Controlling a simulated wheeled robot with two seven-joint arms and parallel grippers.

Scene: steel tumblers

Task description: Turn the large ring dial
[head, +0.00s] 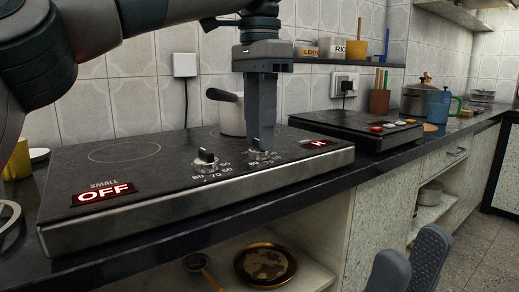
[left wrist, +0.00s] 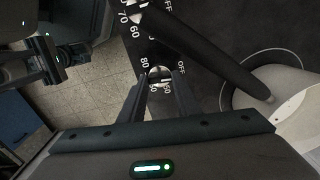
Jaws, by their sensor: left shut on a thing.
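The dark cooktop (head: 130,170) has two knobs on its front part. My left gripper (head: 262,150) points straight down and is shut on the right knob, the large ring dial (head: 256,155), mostly hidden by the fingers. In the left wrist view the fingertips (left wrist: 160,80) close around this dial (left wrist: 160,72), with white numbers beside it. The left knob (head: 205,157) stands free; the display (head: 103,194) under "SMALL" reads OFF. The right display (head: 318,144) is lit red, its text partly unreadable. My right gripper (head: 408,262) is open and empty at the lower right.
A white pot (head: 231,118) with a dark handle (head: 221,95) stands behind the dial; its handle (left wrist: 205,50) passes close to my left fingers. A second dark appliance (head: 350,128) stands to the right. A shelf below holds a brown plate (head: 265,264).

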